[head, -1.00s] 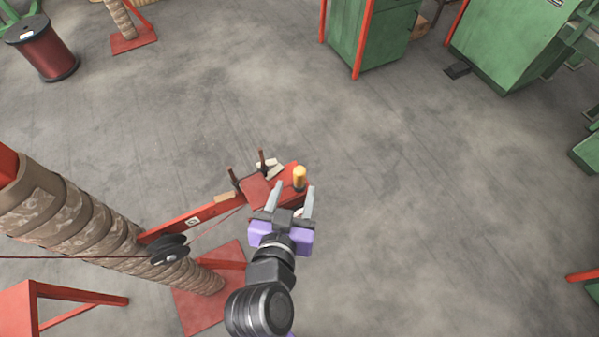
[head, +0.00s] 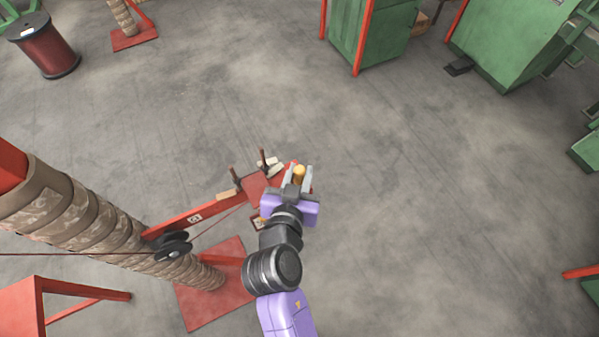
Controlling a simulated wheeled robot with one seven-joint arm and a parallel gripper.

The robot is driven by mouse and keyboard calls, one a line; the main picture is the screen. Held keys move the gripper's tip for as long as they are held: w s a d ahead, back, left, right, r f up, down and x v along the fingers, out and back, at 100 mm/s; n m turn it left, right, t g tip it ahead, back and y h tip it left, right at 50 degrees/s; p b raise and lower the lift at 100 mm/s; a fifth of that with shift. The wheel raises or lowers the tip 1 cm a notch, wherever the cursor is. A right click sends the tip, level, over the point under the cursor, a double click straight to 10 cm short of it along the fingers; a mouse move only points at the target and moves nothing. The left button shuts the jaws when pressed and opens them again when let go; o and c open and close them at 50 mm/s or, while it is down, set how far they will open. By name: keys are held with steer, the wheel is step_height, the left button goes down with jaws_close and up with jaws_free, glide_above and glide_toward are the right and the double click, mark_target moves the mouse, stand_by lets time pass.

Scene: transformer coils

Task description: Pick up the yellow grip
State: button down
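The yellow grip (head: 299,173) is a small upright cylinder at the right end of a red arm-like stand. My gripper (head: 298,175) is right at it, with one grey finger on each side of the grip. The fingers are apart with the grip between them. I cannot tell whether they touch it. The lower part of the grip is hidden by my gripper.
A wrapped column (head: 105,228) and a black pulley (head: 172,246) stand further left. The floor (head: 430,210) to the right is clear.

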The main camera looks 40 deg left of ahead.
mark_target(300, 168)
steer(key=shift+r, duration=0.1)
stand_by(0.3)
step_height(300, 168, up, 20)
stand_by(0.5)
steer(key=c, duration=2)
jaws_free()
jaws_close()
steer(key=shift+y, duration=0.3)
